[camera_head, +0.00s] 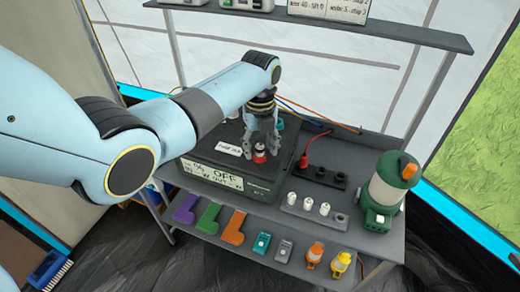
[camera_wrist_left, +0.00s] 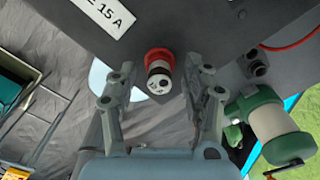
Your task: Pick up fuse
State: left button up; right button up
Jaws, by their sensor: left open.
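A fuse (camera_wrist_left: 159,80) with a white and black body sits in a red ring on the dark green box (camera_head: 196,180). In the head view the fuse (camera_head: 259,150) shows just below my left gripper (camera_head: 262,147). In the left wrist view my left gripper (camera_wrist_left: 161,108) is open, with one finger on each side of the fuse and gaps showing beside it. Whether the fingertips reach down around it I cannot tell. More white fuses (camera_head: 308,203) stand in a grey rack to the right. My right gripper is out of view.
A dark socket strip (camera_head: 327,176) with a red plug lies beside the box. Coloured brackets, switches and small orange and yellow items line the lower front shelf. An upper shelf (camera_head: 330,28) spans the back.

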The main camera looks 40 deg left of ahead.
pick_arm(q)
jog(key=shift+c, duration=0.4)
grip_shut()
jog(key=shift+r, duration=0.1)
